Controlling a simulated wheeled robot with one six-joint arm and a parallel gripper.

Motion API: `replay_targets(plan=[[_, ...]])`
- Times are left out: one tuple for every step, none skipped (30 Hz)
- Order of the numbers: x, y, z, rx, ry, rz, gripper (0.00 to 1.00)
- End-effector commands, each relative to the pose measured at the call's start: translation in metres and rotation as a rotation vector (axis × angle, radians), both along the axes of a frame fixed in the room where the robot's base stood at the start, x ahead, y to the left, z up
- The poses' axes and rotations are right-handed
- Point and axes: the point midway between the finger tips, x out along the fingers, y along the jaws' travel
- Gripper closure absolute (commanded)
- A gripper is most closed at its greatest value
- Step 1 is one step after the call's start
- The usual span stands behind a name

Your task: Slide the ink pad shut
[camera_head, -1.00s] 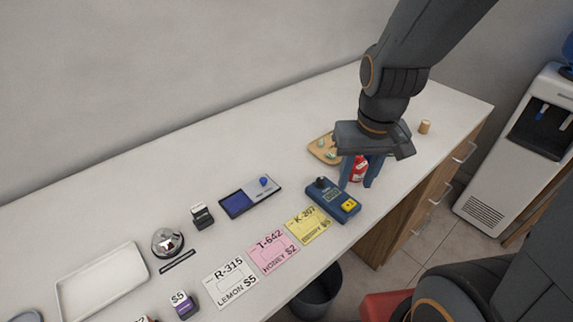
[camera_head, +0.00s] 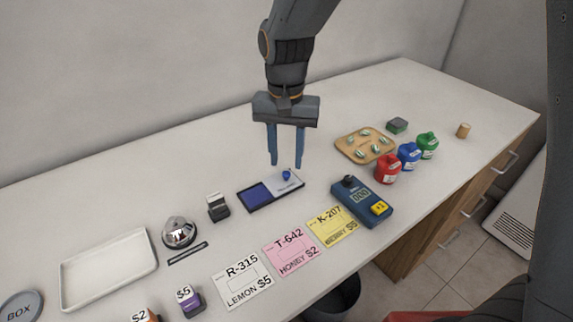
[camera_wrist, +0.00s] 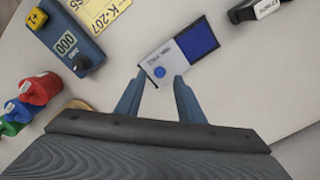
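The ink pad (camera_head: 258,193) lies on the counter, a dark shallow case with its blue pad exposed on the left half. Its light grey sliding lid (camera_head: 278,187) sits over the right half and carries a blue knob (camera_head: 287,175). In the wrist view the lid (camera_wrist: 153,60), the knob (camera_wrist: 160,71) and the blue pad (camera_wrist: 198,40) show just past the fingertips. My gripper (camera_head: 287,165) points down above the lid end, fingers apart and empty, with the knob close to the fingertips. I cannot tell its exact height above the lid.
A black stamp (camera_head: 217,207) and a bell (camera_head: 179,232) stand left of the pad. A blue device (camera_head: 362,202), red bottle (camera_head: 387,168) and wooden tray (camera_head: 346,153) stand right. Cards, including a pink one (camera_head: 290,251), lie in front. Counter behind the pad is clear.

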Motion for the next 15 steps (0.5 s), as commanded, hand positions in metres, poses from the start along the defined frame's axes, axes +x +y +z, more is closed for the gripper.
replay_targets(plan=[[-0.001, -0.001, -0.008, -0.002, 0.004, 0.000, 0.65], [-0.001, -0.001, -0.012, -0.002, 0.003, 0.000, 0.65], [-0.001, -0.001, -0.017, -0.002, 0.003, 0.000, 0.65], [-0.001, -0.001, -0.020, -0.002, 0.002, 0.000, 0.65], [-0.001, -0.001, -0.023, -0.001, 0.002, 0.000, 0.65], [-0.001, -0.001, -0.026, -0.001, 0.002, 0.000, 0.65], [-0.001, -0.001, -0.029, -0.001, 0.002, 0.000, 0.65], [-0.001, -0.001, -0.031, -0.001, 0.001, 0.000, 0.65], [0.000, -0.001, -0.032, 0.000, 0.000, 0.000, 0.65], [0.000, -0.001, -0.033, 0.000, 0.000, 0.000, 0.65], [0.000, -0.001, -0.034, 0.000, 0.000, 0.000, 0.65], [0.000, -0.001, -0.034, 0.000, -0.001, 0.000, 0.65], [0.000, -0.001, -0.034, 0.000, -0.001, 0.000, 0.65], [0.000, -0.001, -0.034, 0.000, -0.001, 0.000, 0.65], [0.000, -0.001, -0.034, 0.001, -0.001, 0.000, 0.65]])
